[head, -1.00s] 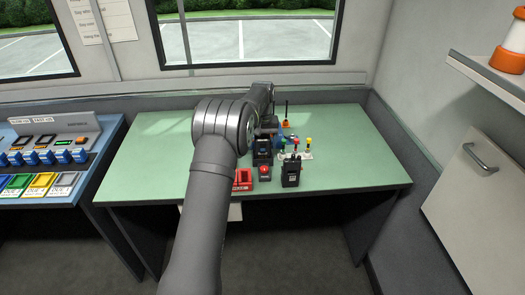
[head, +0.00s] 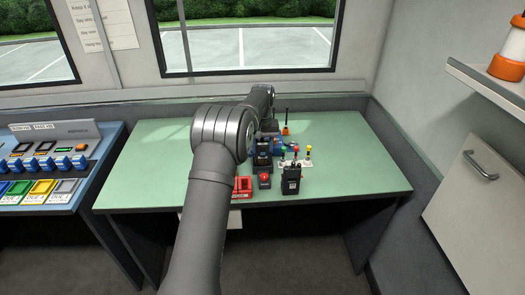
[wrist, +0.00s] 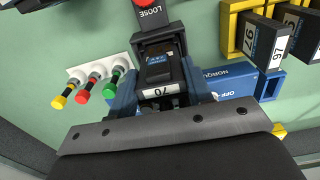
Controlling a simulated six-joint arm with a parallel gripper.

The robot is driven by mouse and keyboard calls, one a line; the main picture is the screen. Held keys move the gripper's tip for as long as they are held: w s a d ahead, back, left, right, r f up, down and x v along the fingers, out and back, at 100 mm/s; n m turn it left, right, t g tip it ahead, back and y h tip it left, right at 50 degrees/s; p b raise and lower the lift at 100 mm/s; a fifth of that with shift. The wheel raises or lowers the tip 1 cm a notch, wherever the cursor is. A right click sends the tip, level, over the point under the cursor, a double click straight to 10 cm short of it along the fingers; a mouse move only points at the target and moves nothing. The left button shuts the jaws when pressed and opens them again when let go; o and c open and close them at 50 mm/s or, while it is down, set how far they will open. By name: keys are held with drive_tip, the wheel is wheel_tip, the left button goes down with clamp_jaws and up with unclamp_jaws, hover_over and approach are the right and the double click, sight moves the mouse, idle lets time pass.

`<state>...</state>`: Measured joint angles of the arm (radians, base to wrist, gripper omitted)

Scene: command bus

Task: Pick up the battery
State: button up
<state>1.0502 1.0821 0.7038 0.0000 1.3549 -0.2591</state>
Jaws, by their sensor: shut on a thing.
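In the wrist view, a dark battery (wrist: 160,72) with a white label marked 70 sits between the two blue fingers of my gripper (wrist: 163,92). The fingers close on its sides. A black holder or part (wrist: 164,37) lies just beyond it, and I cannot tell whether the battery touches it. In the head view, my arm hides most of the gripper. A black upright item (head: 262,150) shows just right of the arm there.
A blue block (wrist: 238,80) lies near my right finger. Yellow, red and green connectors (wrist: 88,84) stand left. A red tray (head: 242,188), red button (head: 264,179) and black radio (head: 291,178) stand near the front.

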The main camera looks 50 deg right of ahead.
wheel_tip(320, 180, up, 15)
drive_tip(key=w+a+f+n, duration=0.2)
drive_tip(key=w+a+n, duration=0.2)
drive_tip(key=w+a, duration=1.7)
drive_tip(key=w+a+f+n, duration=0.1)
drive_tip(key=w+a, duration=0.3)
drive_tip(key=a, duration=0.5)
drive_tip(key=w+a+f+n, duration=0.1)
drive_tip(key=w+a+f, duration=0.15)
drive_tip(key=a, duration=0.55)
drive_tip(key=w+a+f+n, duration=0.1)
drive_tip(key=a+f, duration=0.1)
drive_tip(key=a, duration=0.8)
drive_tip(key=w+a+f+n, duration=0.1)
drive_tip(key=a+f, duration=0.1)
drive_tip(key=a, duration=0.9)
drive_tip(key=s+a+f, duration=0.2)
drive_tip(key=s+f, duration=0.7)
drive_tip(key=s+a+f+n, duration=0.1)
drive_tip(key=s+a+f, duration=0.2)
drive_tip(key=s+f, duration=0.5)
drive_tip(key=shift+s+a+f, duration=0.15)
drive_tip(key=shift+s+f, duration=0.2)
